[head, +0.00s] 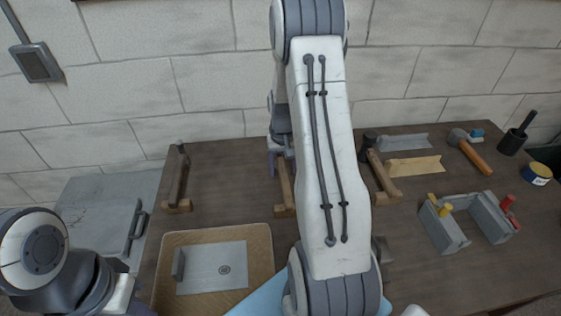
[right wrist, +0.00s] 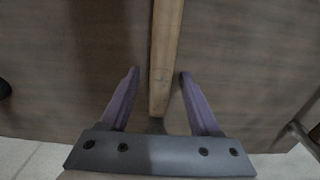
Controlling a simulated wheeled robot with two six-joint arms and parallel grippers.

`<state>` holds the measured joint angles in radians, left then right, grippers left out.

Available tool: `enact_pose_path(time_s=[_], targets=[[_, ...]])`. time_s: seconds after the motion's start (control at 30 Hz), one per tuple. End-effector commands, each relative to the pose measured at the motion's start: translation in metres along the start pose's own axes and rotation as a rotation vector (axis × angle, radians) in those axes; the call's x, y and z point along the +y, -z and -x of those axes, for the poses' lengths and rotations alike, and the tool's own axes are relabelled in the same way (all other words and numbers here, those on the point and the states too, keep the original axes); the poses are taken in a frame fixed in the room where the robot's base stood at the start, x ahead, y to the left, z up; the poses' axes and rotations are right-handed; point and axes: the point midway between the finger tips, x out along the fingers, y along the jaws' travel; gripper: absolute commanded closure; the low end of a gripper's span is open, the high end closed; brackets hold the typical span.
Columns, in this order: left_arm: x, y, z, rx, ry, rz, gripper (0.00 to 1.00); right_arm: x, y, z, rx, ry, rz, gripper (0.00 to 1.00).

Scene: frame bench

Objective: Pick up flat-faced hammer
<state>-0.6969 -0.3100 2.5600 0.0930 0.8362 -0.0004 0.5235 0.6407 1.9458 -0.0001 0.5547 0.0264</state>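My right gripper (right wrist: 160,73) is open, with its two purple fingers on either side of a light wooden handle (right wrist: 165,50) in the right wrist view. Gaps show between the handle and both fingers. In the head view the right gripper (head: 277,160) is partly hidden by my arm, over the middle tool (head: 285,185) on its wooden rest. That tool's head is hidden, so I cannot tell its face. Another hammer (head: 458,137) with an orange-brown handle lies at the back right. My left gripper is out of view.
A wooden tray (head: 262,240) with a metal plate is at the front. A stone wall (head: 200,80) closes the back.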

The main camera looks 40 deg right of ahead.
Motion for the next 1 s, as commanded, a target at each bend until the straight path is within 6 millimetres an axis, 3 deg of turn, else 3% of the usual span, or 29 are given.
enact_pose_path(time_s=[0.03, 0.13, 0.17, 1.0], targets=[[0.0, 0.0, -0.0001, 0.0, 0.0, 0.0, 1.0, 0.0001, 0.0, 0.0001, 0.0, 0.0, 0.0, 0.58], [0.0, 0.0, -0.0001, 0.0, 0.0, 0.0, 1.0, 0.0001, 0.0, 0.0002, 0.0, 0.0, 0.0, 0.96], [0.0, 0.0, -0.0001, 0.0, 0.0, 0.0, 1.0, 0.0001, 0.0, 0.0002, 0.0, 0.0, 0.0, 1.0], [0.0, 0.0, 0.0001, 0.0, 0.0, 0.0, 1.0, 0.0001, 0.0004, 0.0008, 0.001, 0.0, 0.0, 1.0]])
